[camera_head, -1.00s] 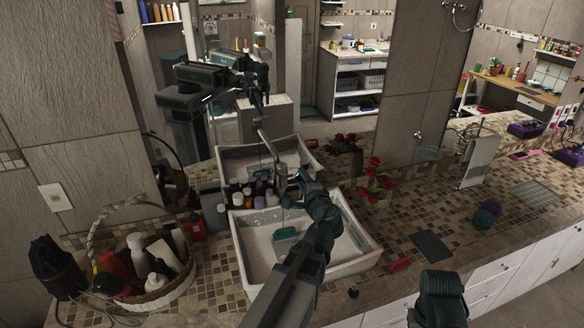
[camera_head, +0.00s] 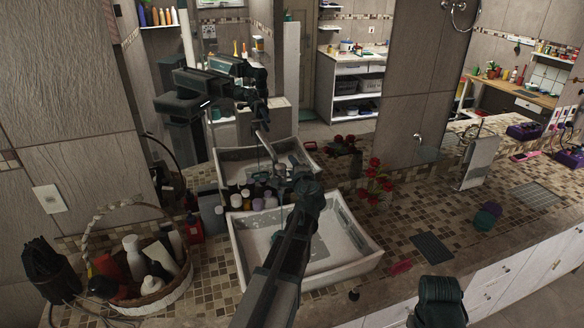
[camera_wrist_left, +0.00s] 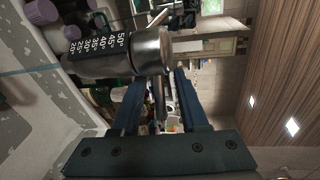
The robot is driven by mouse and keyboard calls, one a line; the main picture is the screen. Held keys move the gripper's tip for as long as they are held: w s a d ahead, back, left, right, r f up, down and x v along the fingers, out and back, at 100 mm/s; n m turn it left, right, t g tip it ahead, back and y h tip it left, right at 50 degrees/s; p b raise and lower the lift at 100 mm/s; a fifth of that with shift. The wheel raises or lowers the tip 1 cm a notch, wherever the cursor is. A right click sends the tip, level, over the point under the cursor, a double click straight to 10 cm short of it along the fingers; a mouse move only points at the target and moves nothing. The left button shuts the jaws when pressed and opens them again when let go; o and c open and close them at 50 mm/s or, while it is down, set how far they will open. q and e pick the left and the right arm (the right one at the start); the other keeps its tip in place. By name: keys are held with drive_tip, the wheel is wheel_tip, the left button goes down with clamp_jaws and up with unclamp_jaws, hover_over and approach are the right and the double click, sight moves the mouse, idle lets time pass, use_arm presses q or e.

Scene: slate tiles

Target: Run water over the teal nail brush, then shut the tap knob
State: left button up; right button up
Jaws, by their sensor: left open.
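The tap (camera_wrist_left: 150,52) shows large in the left wrist view, a metal body with a dark temperature scale on its side. My left gripper (camera_wrist_left: 158,82) is open, with its two blue-grey fingers on either side of a thin metal part below the tap body. I cannot tell whether they touch it. In the head view my left gripper (camera_head: 300,183) is at the back of the white sink (camera_head: 362,258), beside the tap. My right gripper's fingers do not show.
Several bottles (camera_head: 245,200) stand left of the tap, near a basket of toiletries (camera_head: 150,300). Red flowers (camera_head: 374,180) stand right of the sink. A mirror stands behind.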

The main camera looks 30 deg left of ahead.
use_arm(q)
drive_tip(key=shift+c, duration=0.2)
clamp_jaws()
drive_tip(key=shift+w, duration=0.1)
drive_tip(key=shift+w+a+n+g+y, duration=0.1)
drive_tip(key=shift+a+n+g+y, duration=0.25)
drive_tip(key=shift+n+g+y, duration=0.5)
drive_tip(key=shift+a+n+g+y, duration=0.3)
drive_tip(key=shift+n+g+y, duration=0.2)
drive_tip(key=shift+n+g, duration=0.7)
drive_tip(key=shift+w+a+n+g+y, duration=0.1)
drive_tip(key=shift+a+n+g+y, duration=0.25)
drive_tip(key=shift+n+g+y, duration=0.7)
drive_tip(key=shift+s+m+g+h, duration=0.1)
drive_tip(key=shift+m+g+h, duration=0.2)
drive_tip(key=shift+h, duration=0.1)
drive_tip(key=shift+o, duration=0.2)
unclamp_jaws()
